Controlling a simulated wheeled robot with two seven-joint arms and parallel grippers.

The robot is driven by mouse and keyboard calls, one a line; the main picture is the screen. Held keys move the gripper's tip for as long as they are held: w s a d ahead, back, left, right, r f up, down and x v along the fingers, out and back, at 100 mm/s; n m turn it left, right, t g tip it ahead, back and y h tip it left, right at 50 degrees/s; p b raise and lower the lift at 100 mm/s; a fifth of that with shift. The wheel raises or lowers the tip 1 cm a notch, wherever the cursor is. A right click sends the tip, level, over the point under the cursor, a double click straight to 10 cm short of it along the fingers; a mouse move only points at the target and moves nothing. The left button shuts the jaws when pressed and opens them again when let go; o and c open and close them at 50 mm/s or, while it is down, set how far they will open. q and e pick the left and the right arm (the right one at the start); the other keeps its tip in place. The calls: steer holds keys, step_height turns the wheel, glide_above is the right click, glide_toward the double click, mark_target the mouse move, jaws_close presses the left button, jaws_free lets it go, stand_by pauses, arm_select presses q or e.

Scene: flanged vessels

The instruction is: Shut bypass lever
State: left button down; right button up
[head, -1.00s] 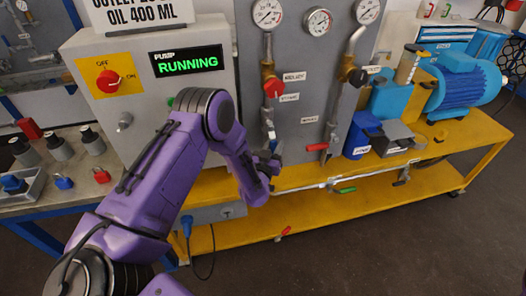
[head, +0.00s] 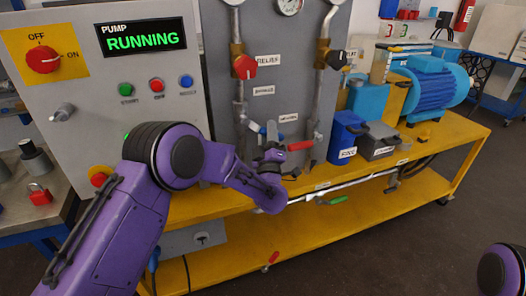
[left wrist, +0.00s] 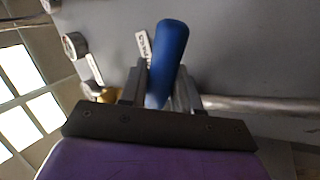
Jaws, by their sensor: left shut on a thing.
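A blue lever handle (left wrist: 168,60) stands between the two fingers of my left gripper (left wrist: 160,90) in the left wrist view. The gripper is shut on it. A red lever handle (head: 301,145) sits just to the right of the gripper. My right gripper is out of view.
A grey cabinet (head: 95,85) with a red knob (head: 43,59) and a lit RUNNING display (head: 145,38) stands at left. A blue container (head: 346,138) and a blue motor (head: 437,88) stand on the yellow bench (head: 450,130). A green handle (head: 338,200) is on the low pipe.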

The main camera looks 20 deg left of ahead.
arm_select(q)
steer(key=n+y+b, duration=0.1)
steer(key=n, duration=0.1)
steer(key=r+n+g+y+b, duration=0.1)
steer(key=n+y+b, duration=0.3)
steer(key=n, duration=0.1)
steer(key=shift+w+d+r+g, duration=0.25)
steer(key=shift+d+r+g, duration=0.1)
steer(key=shift+d+g, duration=0.05)
steer(key=shift+r+n+g+y+b, duration=0.45)
steer(key=shift+n+y+b, duration=0.15)
steer(key=shift+n, duration=0.4)
steer(key=shift+r+n+g+y+b, duration=0.35)
steer(key=shift+r+n+y+b, duration=0.25)
steer(key=shift+n, duration=0.4)
steer(key=shift+f, duration=0.1)
steer(key=c, duration=0.9)
jaws_free()
steer(key=shift+c, duration=0.2)
steer(key=b+v, duration=0.1)
steer(key=v, duration=0.9)
steer(key=shift+d, duration=0.2)
steer(key=shift+s+f, duration=0.1)
steer(key=shift+f, duration=0.05)
